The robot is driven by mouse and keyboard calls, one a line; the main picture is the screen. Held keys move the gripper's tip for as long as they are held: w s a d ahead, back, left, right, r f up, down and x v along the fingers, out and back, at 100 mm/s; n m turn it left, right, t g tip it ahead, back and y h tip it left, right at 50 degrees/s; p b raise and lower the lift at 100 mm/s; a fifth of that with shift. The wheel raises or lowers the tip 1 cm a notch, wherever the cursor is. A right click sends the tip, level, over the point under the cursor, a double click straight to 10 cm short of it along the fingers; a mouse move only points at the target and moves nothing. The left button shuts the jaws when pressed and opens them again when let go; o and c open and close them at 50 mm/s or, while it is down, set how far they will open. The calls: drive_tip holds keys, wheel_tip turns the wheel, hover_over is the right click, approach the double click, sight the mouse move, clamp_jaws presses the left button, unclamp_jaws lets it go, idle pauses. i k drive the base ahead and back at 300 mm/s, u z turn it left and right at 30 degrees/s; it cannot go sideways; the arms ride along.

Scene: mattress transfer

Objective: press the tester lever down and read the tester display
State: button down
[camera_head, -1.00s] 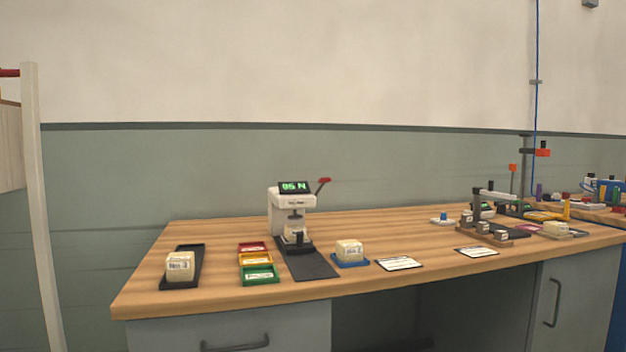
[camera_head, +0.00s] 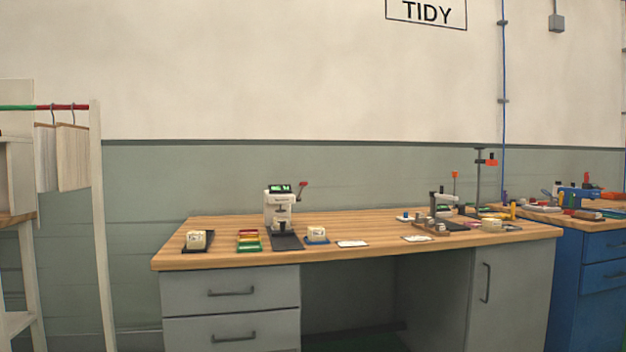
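The tester (camera_head: 280,208) is a white press-like device on the left half of the wooden workbench. Its display (camera_head: 281,189) on top is lit green, but the digits are too small to read now. The red-tipped tester lever (camera_head: 302,187) sticks up at the tester's right side. A dark mat (camera_head: 288,242) lies in front of the tester. Whether a block sits under the press is too small to tell. My gripper is not in view.
Left of the tester are red, yellow and green trays (camera_head: 249,247) and a block in a black tray (camera_head: 188,249). Right of it are a block in a blue tray (camera_head: 309,242) and white cards (camera_head: 352,244). A shelf rack (camera_head: 97,220) stands left; a blue cabinet (camera_head: 590,270) stands right.

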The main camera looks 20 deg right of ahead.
sight(303, 184)
drive_tip(key=z, duration=0.5)
drive_tip(key=i, duration=0.5)
drive_tip(key=z, duration=0.6)
drive_tip(key=i, duration=0.7)
drive_tip(key=u, duration=0.2)
